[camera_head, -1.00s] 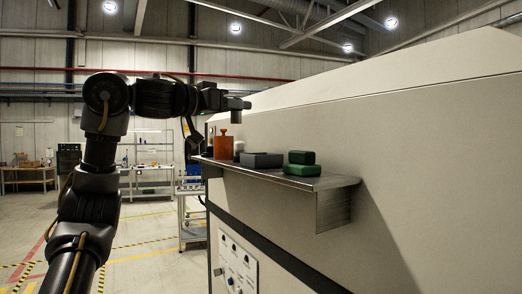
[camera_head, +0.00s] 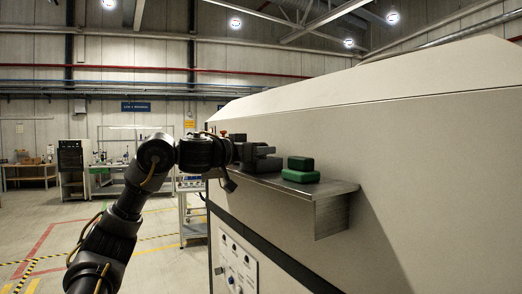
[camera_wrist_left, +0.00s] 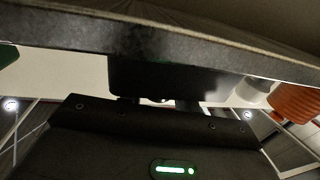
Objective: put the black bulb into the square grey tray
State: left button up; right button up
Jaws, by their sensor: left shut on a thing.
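My left gripper (camera_head: 268,150) is at the grey tray (camera_head: 264,166) on the metal shelf, with its fingers over or against it. It is shut on a dark thing, which I take to be the black bulb; the bulb's outline cannot be told from the dark fingers and tray. In the left wrist view, which looks upside down, a dark block (camera_wrist_left: 165,78), apparently the tray, stands in front of the gripper body. I cannot tell whether the held thing touches the tray. My right gripper is not in view.
Two green blocks (camera_head: 300,170) are stacked right of the tray on the shelf (camera_head: 315,188). An orange thing (camera_wrist_left: 297,102) and a white cylinder (camera_wrist_left: 252,90) stand on the tray's other side. A large beige machine wall (camera_head: 420,150) closes the right side.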

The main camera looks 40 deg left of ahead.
pick_arm(q)
jog(key=shift+s+a+f, duration=0.1)
jog(key=shift+a+f, duration=0.1)
jog(key=shift+f, duration=0.15)
jog(key=shift+d, duration=0.1)
jog(key=shift+d, duration=0.1)
jog(key=o, duration=0.9)
jog(key=shift+f, duration=0.1)
jog(key=shift+o, duration=0.2)
